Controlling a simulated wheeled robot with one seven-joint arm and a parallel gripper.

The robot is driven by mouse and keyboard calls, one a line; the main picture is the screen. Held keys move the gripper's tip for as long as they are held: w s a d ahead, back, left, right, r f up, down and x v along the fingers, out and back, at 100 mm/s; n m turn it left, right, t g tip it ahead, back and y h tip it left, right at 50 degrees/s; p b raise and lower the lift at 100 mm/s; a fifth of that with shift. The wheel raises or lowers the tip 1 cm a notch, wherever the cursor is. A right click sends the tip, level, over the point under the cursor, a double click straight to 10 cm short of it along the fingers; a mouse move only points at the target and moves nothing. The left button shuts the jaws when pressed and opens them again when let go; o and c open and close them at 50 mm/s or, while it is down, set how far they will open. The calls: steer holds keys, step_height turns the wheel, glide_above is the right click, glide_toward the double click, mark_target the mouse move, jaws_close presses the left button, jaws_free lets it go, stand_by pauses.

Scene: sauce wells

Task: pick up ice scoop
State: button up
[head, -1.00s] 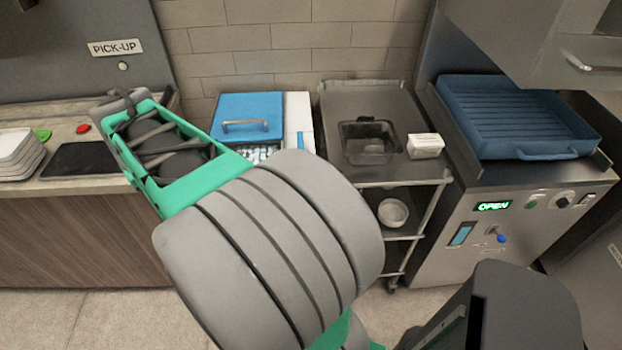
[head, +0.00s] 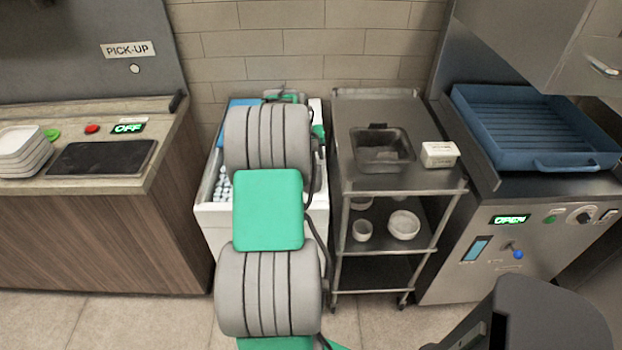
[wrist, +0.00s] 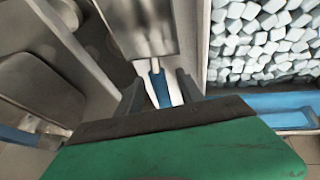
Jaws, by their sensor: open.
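The ice scoop (wrist: 145,28) shows in the wrist view at top centre, with a metal bowl and a blue handle (wrist: 161,88). My gripper (wrist: 158,78) is open, one dark finger on each side of the handle in the picture. I see gaps on both sides, and how far the fingers are from it in depth I cannot tell. In the head view my arm hides the scoop and most of my gripper in front of the white ice bin (head: 318,215). Pale ice cubes (wrist: 265,40) fill the bin on the right of the wrist view.
A steel cart (head: 345,150) with a dark pan (head: 383,150), a white box (head: 439,154) and bowls (head: 403,224) stands right of the bin. The wooden pick-up counter (head: 100,235) is left. A blue basket (head: 540,125) sits on the machine at right.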

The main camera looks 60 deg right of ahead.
jaws_close()
stand_by(0.4)
steer(key=shift+r, duration=0.15)
